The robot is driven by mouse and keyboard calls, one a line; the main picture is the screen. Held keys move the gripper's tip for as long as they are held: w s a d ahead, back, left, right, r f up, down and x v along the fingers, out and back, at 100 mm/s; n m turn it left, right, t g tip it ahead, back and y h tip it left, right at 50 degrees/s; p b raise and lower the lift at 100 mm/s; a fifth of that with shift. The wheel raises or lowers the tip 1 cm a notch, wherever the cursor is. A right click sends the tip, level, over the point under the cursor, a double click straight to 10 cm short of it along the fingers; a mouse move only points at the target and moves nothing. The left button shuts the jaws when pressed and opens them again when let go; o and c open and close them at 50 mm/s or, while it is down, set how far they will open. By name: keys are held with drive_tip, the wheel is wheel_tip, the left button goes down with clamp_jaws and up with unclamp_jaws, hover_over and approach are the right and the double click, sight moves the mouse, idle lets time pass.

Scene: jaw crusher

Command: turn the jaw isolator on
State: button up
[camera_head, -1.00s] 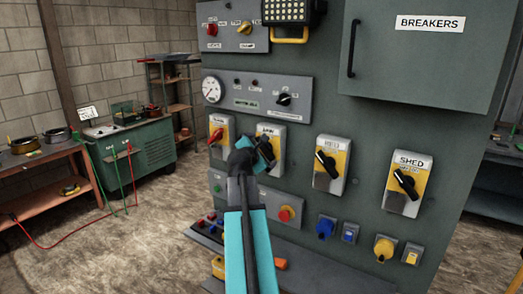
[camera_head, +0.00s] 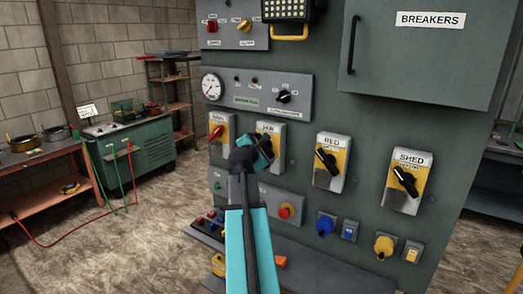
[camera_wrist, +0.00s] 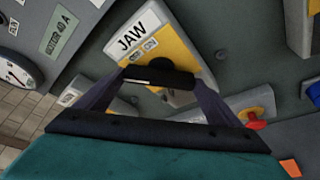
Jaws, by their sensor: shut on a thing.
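A red-handled switch (camera_head: 217,132) is close left. Below are a red button (camera_head: 285,211) and a blue plug (camera_head: 325,226). A ledge (camera_head: 300,262) juts out underneath.

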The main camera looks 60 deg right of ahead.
drive_tip(key=shift+f, duration=0.15)
drive_tip(key=m+t+b, duration=0.1)
drive_tip(key=m+b, duration=0.1)
drive_tip(key=b, duration=0.1)
drive_tip(key=m+h+b, duration=0.1)
drive_tip(key=b, duration=0.3)
drive_tip(key=shift+s+f+m+t, duration=0.15)
drive_tip(key=shift+f+m+t, duration=0.15)
drive_tip(key=shift+m+t, duration=0.1)
drive_tip(key=m+h+b, duration=0.1)
drive_tip(key=m+b, duration=0.2)
drive_tip(key=b, duration=0.4)
drive_tip(key=shift+t, duration=0.4)
drive_tip(key=shift+b, duration=0.55)
drive_tip(key=m+h+b, duration=0.1)
drive_tip(key=m+b, duration=0.3)
drive_tip(key=b, duration=0.5)
drive_tip(key=shift+h+b, duration=0.35)
drive_tip(key=shift+h, duration=0.05)
drive_tip(key=m+b, duration=0.2)
drive_tip(key=b, duration=0.4)
drive_tip(key=m+h+b, duration=0.1)
drive_tip(key=m+b, duration=0.1)
drive_tip(key=b, duration=0.4)
drive_tip(key=shift+w+f+h, duration=0.15)
drive_tip(key=shift+w+h, duration=0.05)
drive_tip(key=shift+h, duration=0.1)
drive_tip(key=shift+m+g+h+b, duration=0.4)
drive_tip(key=shift+m+b, duration=0.7)
drive_tip(key=shift+b, duration=1.15)
